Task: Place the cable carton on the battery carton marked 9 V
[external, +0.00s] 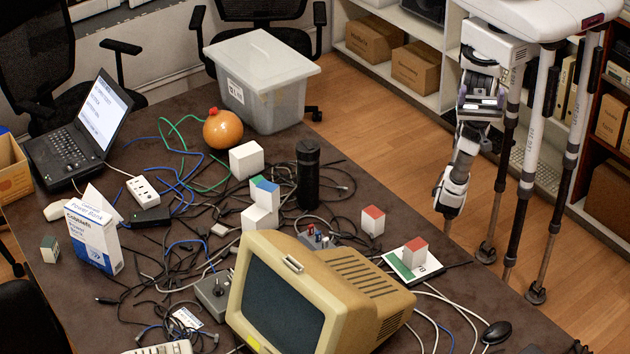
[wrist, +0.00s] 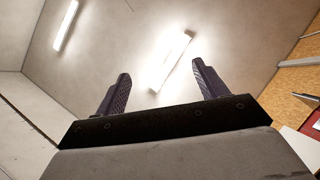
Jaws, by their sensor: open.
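My gripper (wrist: 160,68) is open and empty in the wrist view, its two dark fingers wide apart against the ceiling. In the external view I cannot make out its fingers. Several small cartons stand on the table: a plain white one (external: 246,161), a white group with blue and green tops (external: 262,197), a red-topped one (external: 372,221), and another red-topped one (external: 414,253) on a flat white-and-green item (external: 398,266). A small dark green-and-white box (external: 49,249) stands at the far left. Labels are too small to read, so I cannot tell which is the cable carton or the 9 V carton.
A beige monitor (external: 300,295) fills the front middle. A black cylinder (external: 308,172), an orange round object (external: 222,130), a lidded clear bin (external: 262,85), a laptop (external: 80,130) and a power bank box (external: 94,238) stand around. Loose cables cover the middle.

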